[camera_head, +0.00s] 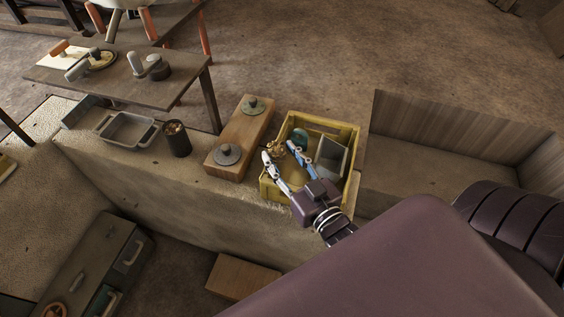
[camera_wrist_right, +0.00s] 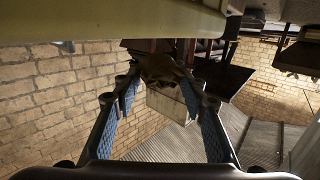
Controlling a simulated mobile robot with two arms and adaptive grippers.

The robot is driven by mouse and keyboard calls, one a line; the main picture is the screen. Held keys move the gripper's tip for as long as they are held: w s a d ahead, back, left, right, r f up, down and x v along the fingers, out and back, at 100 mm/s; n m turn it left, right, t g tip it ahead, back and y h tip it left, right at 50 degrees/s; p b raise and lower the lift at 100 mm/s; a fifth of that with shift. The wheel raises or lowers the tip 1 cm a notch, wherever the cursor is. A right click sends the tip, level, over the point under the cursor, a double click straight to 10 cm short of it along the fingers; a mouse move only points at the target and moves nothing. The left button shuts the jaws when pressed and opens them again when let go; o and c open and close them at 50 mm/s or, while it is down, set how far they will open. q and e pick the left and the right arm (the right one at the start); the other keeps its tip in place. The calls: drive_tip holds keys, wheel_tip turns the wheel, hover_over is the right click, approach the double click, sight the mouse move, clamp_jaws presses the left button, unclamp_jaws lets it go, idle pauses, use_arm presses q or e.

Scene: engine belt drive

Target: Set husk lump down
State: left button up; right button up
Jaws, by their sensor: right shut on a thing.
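The husk lump (camera_head: 276,149), a small rough brown piece, is between the fingertips of my right gripper (camera_head: 279,153). In the right wrist view the lump (camera_wrist_right: 160,68) is a dark ragged shape between the blue-padded fingers, which are shut on it. In the head view the gripper is over the yellow crate (camera_head: 350,128), with the lump toward the crate's left side. I cannot tell how high the lump is or whether it touches the crate. My left gripper does not show.
The crate also holds a grey box (camera_head: 331,158) and a teal round thing (camera_head: 299,137). Left of it is a wooden board (camera_head: 243,130) with two knobbed discs. A dark cup (camera_head: 177,139) and grey trays (camera_head: 127,129) stand farther left. An empty-looking wood-walled bay (camera_head: 430,165) is at right.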

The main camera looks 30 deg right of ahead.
drive_tip(key=shift+f, duration=1.15)
drive_tip(key=shift+f, duration=0.1)
drive_tip(key=shift+c, duration=0.2)
drive_tip(key=shift+f+b, duration=0.3)
drive_tip(key=shift+f, duration=0.2)
drive_tip(key=o, duration=1)
drive_tip(key=shift+f, duration=0.2)
drive_tip(key=shift+s, duration=0.1)
